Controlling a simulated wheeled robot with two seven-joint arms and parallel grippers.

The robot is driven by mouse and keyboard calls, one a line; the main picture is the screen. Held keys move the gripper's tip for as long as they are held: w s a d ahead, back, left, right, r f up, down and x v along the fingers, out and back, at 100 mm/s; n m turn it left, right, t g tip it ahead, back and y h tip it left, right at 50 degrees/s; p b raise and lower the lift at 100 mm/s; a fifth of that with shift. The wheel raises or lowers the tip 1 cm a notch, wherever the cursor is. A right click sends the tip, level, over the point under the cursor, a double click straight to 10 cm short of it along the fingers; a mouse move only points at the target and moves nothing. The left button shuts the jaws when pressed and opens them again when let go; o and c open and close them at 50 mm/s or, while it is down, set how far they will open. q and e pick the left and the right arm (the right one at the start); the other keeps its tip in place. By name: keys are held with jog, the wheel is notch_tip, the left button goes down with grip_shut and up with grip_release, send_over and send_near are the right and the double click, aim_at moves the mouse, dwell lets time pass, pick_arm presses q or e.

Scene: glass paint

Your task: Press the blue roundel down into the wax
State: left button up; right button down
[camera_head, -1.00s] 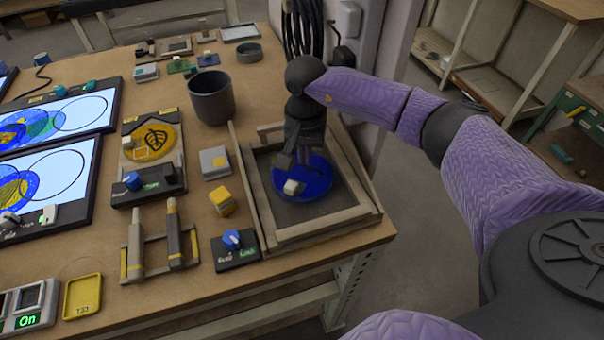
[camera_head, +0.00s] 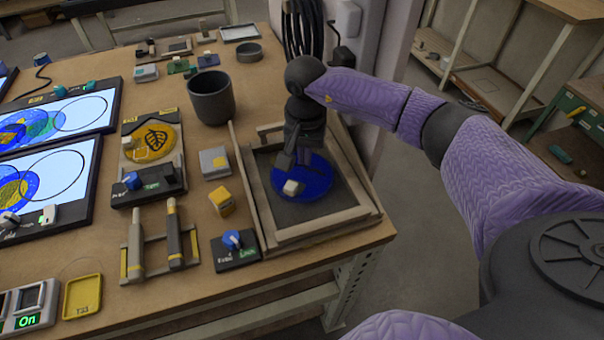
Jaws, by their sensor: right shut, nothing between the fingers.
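The blue roundel (camera_head: 318,185) lies flat on the dark bed of the wooden-framed tray (camera_head: 322,229) at the right of the table. A small pale block (camera_head: 293,187) sits on the roundel's left part. My right gripper (camera_head: 297,166) points down over the roundel, shut and empty, its fingers just behind the pale block. I cannot tell whether the fingertips touch the roundel. The arm and fingers hide the roundel's far edge. The wax is not clearly told apart from the dark bed. My left gripper is not in view.
Two lit panels (camera_head: 48,185) lie at the far left.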

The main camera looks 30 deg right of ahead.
aim_at(305, 170)
jog(key=shift+f+b, duration=0.95)
jog(key=shift+f, duration=0.2)
dwell(0.9)
dwell(0.6)
jog(key=shift+r+p, duration=2.45)
jog(key=shift+r, duration=1.15)
jog(key=shift+f, duration=0.1)
